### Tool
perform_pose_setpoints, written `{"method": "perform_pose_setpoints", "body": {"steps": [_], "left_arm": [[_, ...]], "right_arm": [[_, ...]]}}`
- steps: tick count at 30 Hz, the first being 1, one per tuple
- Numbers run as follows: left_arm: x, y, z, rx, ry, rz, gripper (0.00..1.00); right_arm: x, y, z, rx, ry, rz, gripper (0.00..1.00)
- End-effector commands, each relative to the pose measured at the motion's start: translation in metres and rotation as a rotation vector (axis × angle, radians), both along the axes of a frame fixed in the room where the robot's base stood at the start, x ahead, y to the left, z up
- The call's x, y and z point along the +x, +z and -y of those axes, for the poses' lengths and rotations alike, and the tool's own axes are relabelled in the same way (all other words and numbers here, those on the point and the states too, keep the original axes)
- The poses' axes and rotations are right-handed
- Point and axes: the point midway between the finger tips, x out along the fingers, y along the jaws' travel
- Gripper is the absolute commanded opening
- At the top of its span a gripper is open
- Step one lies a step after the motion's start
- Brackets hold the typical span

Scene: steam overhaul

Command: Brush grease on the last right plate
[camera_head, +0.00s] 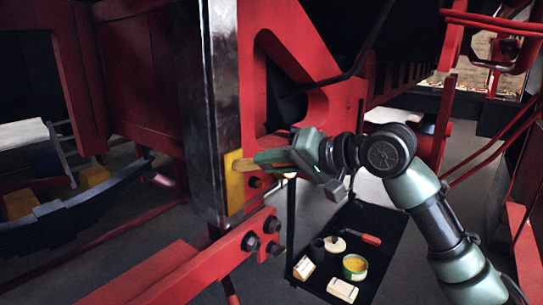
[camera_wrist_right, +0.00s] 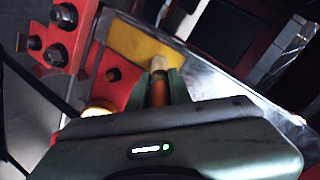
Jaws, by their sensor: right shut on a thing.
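My right gripper (camera_head: 276,159) is shut on a brush and reaches in from the right. In the wrist view, the brush's orange handle (camera_wrist_right: 158,94) sits between the fingers (camera_wrist_right: 161,88) and its pale bristles (camera_wrist_right: 159,63) point at a yellow patch (camera_wrist_right: 143,46). In the head view the yellow patch (camera_head: 234,188) is on the lower part of a tall, dark, shiny steel plate (camera_head: 224,120) on a red frame. The brush (camera_head: 252,164) overlaps the patch; I cannot tell whether the tip touches it. My left gripper is not in view.
A dark tray (camera_head: 377,220) below holds an open tin of yellow grease (camera_head: 355,265), a red-handled tool (camera_head: 371,239), a round pale lid (camera_head: 335,245) and small boxes (camera_head: 342,290). A red bar with bolts (camera_head: 251,242) juts out beneath the patch. Red frame members (camera_head: 310,50) surround the arm.

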Motion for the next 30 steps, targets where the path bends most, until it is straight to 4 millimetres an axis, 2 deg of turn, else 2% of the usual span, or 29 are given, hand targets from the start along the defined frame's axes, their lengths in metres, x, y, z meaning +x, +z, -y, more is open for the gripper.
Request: {"method": "perform_pose_setpoints", "body": {"steps": [8,18,25,30], "left_arm": [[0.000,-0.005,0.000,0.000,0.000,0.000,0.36],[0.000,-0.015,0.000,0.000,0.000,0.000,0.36],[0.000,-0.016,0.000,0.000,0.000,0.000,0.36],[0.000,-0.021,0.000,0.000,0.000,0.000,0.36]], "right_arm": [[0.000,-0.014,0.000,-0.002,0.000,-0.003,0.00],[-0.001,-0.042,0.001,-0.001,0.000,-0.001,0.00],[-0.001,-0.049,0.001,-0.001,0.000,-0.001,0.00],[-0.001,-0.062,0.001,-0.001,0.000,-0.002,0.00]]}}
